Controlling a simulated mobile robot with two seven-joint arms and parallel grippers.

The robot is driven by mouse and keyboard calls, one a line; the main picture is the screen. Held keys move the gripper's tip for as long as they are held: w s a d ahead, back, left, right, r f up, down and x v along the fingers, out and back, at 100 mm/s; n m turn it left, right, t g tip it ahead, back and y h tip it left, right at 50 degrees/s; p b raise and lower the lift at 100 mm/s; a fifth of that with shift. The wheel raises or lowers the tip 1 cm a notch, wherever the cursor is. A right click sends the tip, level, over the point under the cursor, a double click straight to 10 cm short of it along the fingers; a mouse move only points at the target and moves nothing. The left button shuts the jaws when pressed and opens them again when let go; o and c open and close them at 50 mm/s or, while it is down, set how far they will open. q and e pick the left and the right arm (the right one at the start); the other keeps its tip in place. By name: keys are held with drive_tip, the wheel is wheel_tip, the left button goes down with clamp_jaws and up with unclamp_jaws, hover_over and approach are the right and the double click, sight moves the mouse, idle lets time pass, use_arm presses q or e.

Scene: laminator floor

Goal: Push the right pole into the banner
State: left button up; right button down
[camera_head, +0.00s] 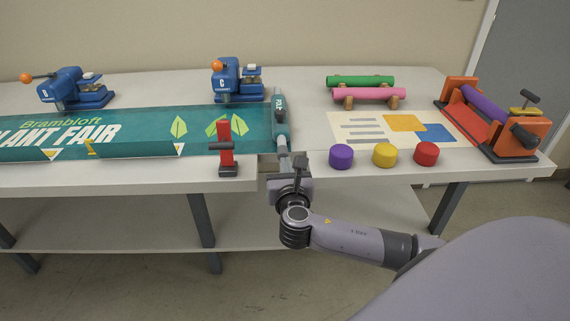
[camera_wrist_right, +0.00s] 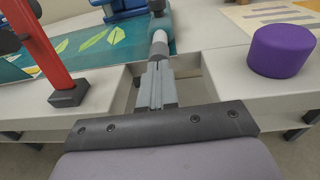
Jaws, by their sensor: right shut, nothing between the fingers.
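The green banner (camera_head: 60,128) lies flat on the left part of the bench, with its right end at a teal sleeve or holder (camera_head: 279,102). The right pole (camera_head: 281,138) is a short pale rod sticking out of that end towards me. Its white near end shows in the right wrist view (camera_wrist_right: 159,42). My right gripper (camera_head: 285,160) is shut and empty. Its closed fingertips (camera_wrist_right: 158,70) are in line with the pole's near end, at or very close to it; I cannot tell whether they touch. How deep the pole sits in the banner is hidden. My left gripper is out of view.
A red upright clamp (camera_head: 226,145) stands left of my gripper. Purple (camera_head: 341,157), yellow (camera_head: 384,155) and red (camera_head: 426,153) round blocks stand to the right. Blue presses (camera_head: 237,80) and an orange roller machine (camera_head: 490,120) stand farther off. The bench edge has a notch under my gripper.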

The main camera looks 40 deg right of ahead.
sight(284, 151)
drive_tip(key=shift+x, duration=0.85)
drive_tip(key=x, duration=0.3)
drive_tip(key=shift+w+d+r, duration=0.1)
drive_tip(key=shift+w+d, duration=0.1)
drive_tip(key=shift+w, duration=0.15)
drive_tip(key=shift+w+d+r, duration=0.1)
drive_tip(key=shift+w+d, duration=0.1)
drive_tip(key=shift+d+r, duration=0.1)
drive_tip(key=shift+r, duration=0.1)
